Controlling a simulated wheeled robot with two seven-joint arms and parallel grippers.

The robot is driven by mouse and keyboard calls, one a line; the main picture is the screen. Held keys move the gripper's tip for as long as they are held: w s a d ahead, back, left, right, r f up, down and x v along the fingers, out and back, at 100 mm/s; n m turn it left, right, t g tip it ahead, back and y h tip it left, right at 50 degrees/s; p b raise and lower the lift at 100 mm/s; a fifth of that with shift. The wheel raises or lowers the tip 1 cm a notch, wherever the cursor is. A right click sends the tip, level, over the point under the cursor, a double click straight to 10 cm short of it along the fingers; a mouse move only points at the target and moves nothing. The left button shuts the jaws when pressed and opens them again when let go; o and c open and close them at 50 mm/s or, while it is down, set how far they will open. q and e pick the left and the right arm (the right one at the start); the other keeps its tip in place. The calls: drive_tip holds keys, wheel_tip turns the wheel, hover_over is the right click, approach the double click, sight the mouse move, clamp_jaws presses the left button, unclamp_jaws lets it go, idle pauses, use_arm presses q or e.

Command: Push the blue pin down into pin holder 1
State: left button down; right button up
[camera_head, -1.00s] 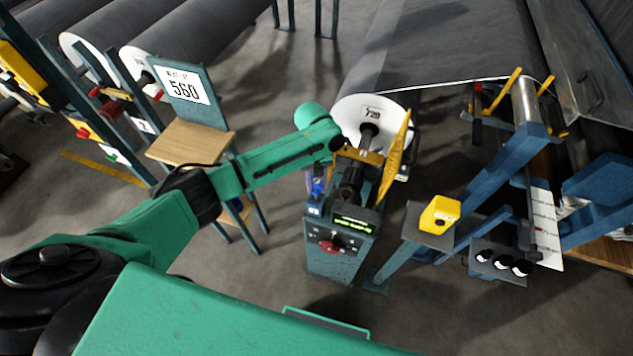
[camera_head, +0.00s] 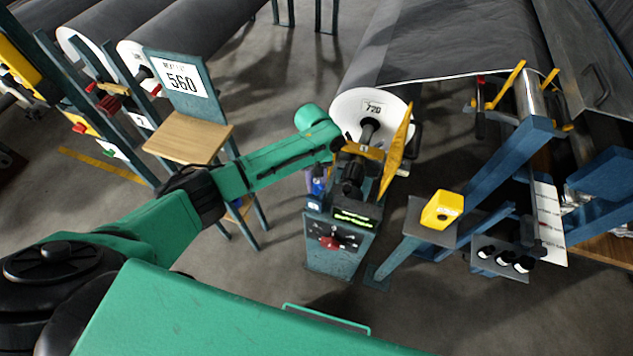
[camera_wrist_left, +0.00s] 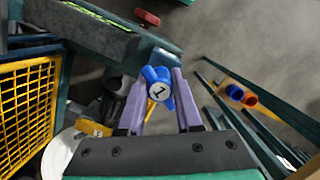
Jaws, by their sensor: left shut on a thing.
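The blue pin (camera_head: 318,185) shows as a small blue shape at the left of the machine's control post. In the left wrist view the blue pin (camera_wrist_left: 151,74) has a round white label that appears to read 1. My left gripper (camera_head: 311,181) is at the pin. In the wrist view its two pale purple fingers (camera_wrist_left: 159,98) stand on either side of the pin, shut on it. The lower part of the pin is hidden, and I cannot make out pin holder 1 or how deep the pin sits. My right gripper is not in view.
The control post (camera_head: 338,245) has a lit display and a red knob. A yellow mesh guard (camera_wrist_left: 28,105) is close on the left in the wrist view. A roll marked 720 (camera_head: 349,118) is behind my wrist.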

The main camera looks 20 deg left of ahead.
use_arm(q)
drive_tip(key=shift+f+b, duration=0.35)
drive_tip(key=shift+f, duration=0.35)
drive_tip(key=c, duration=0.5)
unclamp_jaws()
drive_tip(key=r, duration=0.4)
drive_tip(key=w+r+b, duration=0.1)
drive_tip(key=r, duration=0.4)
drive_tip(key=w+a+r, duration=0.1)
drive_tip(key=r, duration=0.4)
drive_tip(key=shift+r+b, duration=0.2)
drive_tip(key=shift+b, duration=0.1)
